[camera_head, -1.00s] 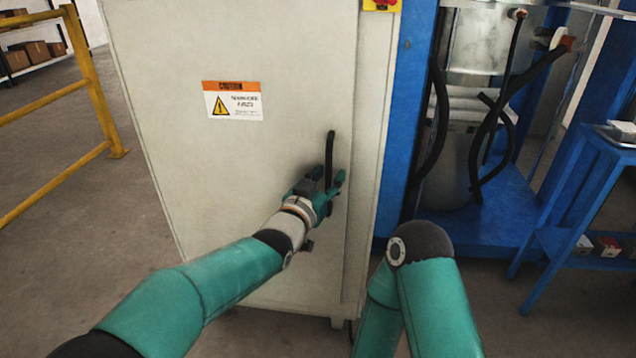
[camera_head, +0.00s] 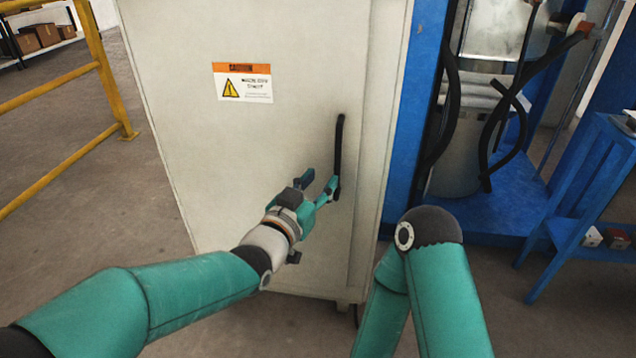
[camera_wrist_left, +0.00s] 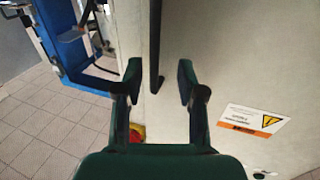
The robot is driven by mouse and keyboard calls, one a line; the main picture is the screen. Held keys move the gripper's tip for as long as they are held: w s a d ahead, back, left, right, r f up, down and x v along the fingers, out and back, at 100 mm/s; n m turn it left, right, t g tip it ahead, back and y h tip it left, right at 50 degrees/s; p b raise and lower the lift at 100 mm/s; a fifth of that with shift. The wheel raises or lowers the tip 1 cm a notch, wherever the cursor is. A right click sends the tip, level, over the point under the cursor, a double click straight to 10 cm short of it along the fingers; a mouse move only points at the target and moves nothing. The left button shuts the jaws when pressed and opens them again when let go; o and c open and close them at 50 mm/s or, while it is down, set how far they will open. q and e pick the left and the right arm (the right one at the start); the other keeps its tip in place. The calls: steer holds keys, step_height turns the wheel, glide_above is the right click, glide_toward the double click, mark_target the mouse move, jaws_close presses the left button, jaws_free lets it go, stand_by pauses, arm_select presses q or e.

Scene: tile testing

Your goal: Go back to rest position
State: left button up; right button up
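My left gripper (camera_head: 321,183) is in front of a large beige cabinet (camera_head: 290,50), just left of and below its black vertical handle (camera_head: 339,155). In the left wrist view the left gripper (camera_wrist_left: 160,80) has its two fingers spread wide, with nothing held. The black handle (camera_wrist_left: 155,45) shows beyond and between the fingers there, apart from the pads. My right arm (camera_head: 435,270) stands folded at the lower middle. Its gripper is outside the views.
A yellow railing (camera_head: 95,70) stands at the left. A blue machine frame (camera_head: 410,110) with black hoses adjoins the cabinet on the right. A blue table (camera_head: 600,160) is at the far right. Grey floor (camera_head: 100,210) is open left of the cabinet.

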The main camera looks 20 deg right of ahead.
stand_by(0.3)
arm_select(q)
steer(key=w+a+f+n+y, duration=0.3)
steer(key=w+a+f, duration=0.1)
steer(key=a+f, duration=0.5)
steer(key=w+a+f+n+y, duration=0.2)
steer(key=w+a+f+y, duration=0.15)
steer(key=a+f, duration=0.6)
steer(key=s+a+f+n+g+y, duration=0.2)
steer(key=s+a+f+n, duration=0.3)
steer(key=a+f, duration=0.75)
steer(key=s+a+f+n+g+y, duration=0.1)
steer(key=s+a+f+g, duration=0.15)
steer(key=s+f, duration=0.5)
steer(key=s+a+f+n+g+y, duration=0.1)
steer(key=s+a+f+g, duration=0.3)
steer(key=s, duration=0.6)
steer(key=s+d+f+g, duration=0.2)
steer(key=s+d, duration=0.1)
steer(key=s, duration=0.8)
step_height(320, 180, up, 37)
steer(key=p, duration=3.7)
steer(key=shift+w+a+r, duration=0.2)
steer(key=shift+w+a, duration=0.05)
steer(key=shift+w, duration=0.15)
